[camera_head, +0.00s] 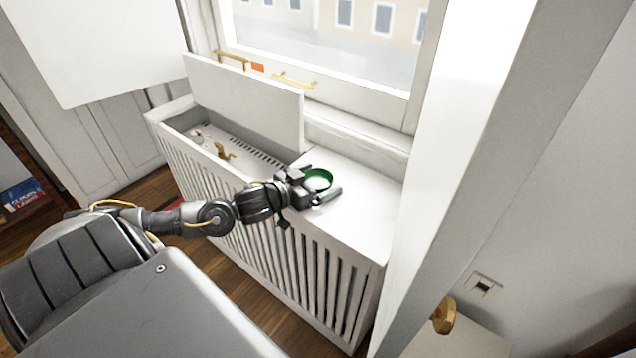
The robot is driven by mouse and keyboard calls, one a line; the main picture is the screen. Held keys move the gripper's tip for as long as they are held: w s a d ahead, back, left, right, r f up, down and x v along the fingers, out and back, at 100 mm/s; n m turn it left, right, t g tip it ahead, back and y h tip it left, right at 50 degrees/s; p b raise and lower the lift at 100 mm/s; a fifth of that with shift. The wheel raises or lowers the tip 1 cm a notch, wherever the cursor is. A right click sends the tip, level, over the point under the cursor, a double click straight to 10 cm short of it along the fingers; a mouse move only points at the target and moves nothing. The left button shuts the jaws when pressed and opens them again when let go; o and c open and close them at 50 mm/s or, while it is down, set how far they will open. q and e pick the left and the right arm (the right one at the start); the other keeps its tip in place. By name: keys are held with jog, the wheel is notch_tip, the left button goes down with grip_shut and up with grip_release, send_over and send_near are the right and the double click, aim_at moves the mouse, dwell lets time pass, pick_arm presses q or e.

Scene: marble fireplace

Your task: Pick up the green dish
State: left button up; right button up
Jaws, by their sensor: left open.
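The green dish (317,180) is a small round dish with a green rim, on the white top of the radiator cabinet below the window. My left gripper (322,183) is open at the dish, with one finger on its far left side and the other on its near right side. Part of the dish is hidden by the gripper. I cannot tell whether the fingers touch it. My right gripper is not in view.
The radiator cabinet (367,215) has clear top space right of the dish. Left of it, a raised white lid (245,100) stands over an open compartment with a brass valve (224,152). A window sill and wall bound the back and right.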

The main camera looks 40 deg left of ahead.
aim_at(318, 183)
pick_arm(q)
jog(key=shift+c, duration=0.5)
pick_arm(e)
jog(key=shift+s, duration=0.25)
pick_arm(q)
jog(key=c, duration=0.9)
jog(key=shift+c, duration=0.3)
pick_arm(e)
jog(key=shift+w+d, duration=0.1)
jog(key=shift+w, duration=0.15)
pick_arm(q)
jog(key=shift+r, duration=0.5)
notch_tip(318, 183, up, 2)
jog(key=shift+r+p, duration=0.1)
jog(key=shift+p, duration=0.4)
jog(key=s+a+r+p, duration=0.2)
jog(key=s+r+p, duration=0.5)
jog(key=s, duration=0.6)
jog(key=shift+s+a+r, duration=0.3)
jog(key=shift+s+r, duration=0.05)
jog(key=shift+r, duration=1.05)
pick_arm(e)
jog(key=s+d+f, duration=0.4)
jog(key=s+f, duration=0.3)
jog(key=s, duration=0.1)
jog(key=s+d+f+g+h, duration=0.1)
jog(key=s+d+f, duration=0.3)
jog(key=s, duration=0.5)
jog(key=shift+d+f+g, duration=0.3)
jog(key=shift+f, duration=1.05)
